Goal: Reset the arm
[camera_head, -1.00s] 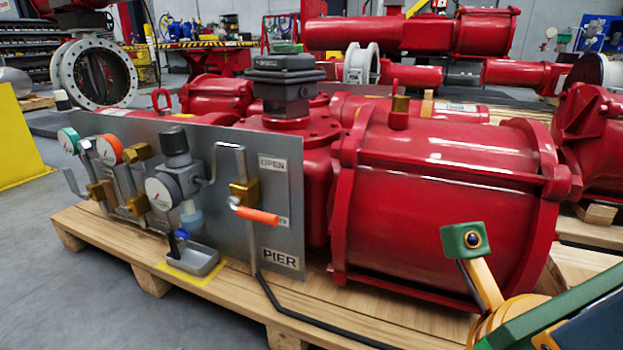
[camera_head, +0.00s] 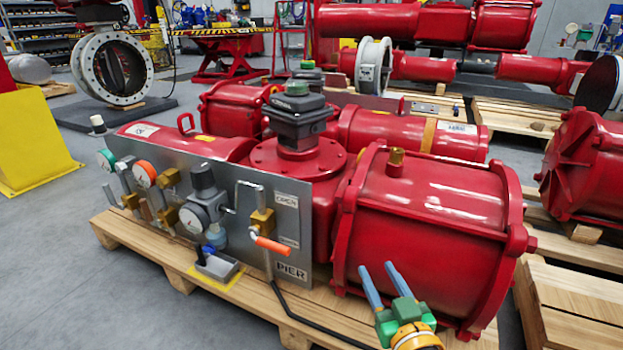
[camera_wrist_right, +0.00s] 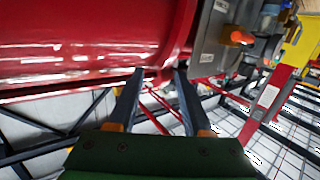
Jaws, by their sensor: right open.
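The red valve actuator (camera_head: 430,230) lies on a wooden pallet, with a grey control panel (camera_head: 300,225) in front of it. An orange-handled lever (camera_head: 272,245) sticks out at the panel's right part, below an OPEN label. My right gripper (camera_head: 377,275) is in front of the large red cylinder, its two blue-grey fingers pointing up, apart and empty. In the right wrist view the fingers (camera_wrist_right: 158,75) are spread below the cylinder, and the orange handle (camera_wrist_right: 240,37) is farther off at upper right. My left gripper is not in view.
Gauges (camera_head: 193,220) and brass fittings crowd the panel's left side. A small grey tray (camera_head: 218,267) sits at the pallet's front edge. A black hose (camera_head: 310,323) runs along the pallet. Clear grey floor lies at left, with a yellow block (camera_head: 35,140).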

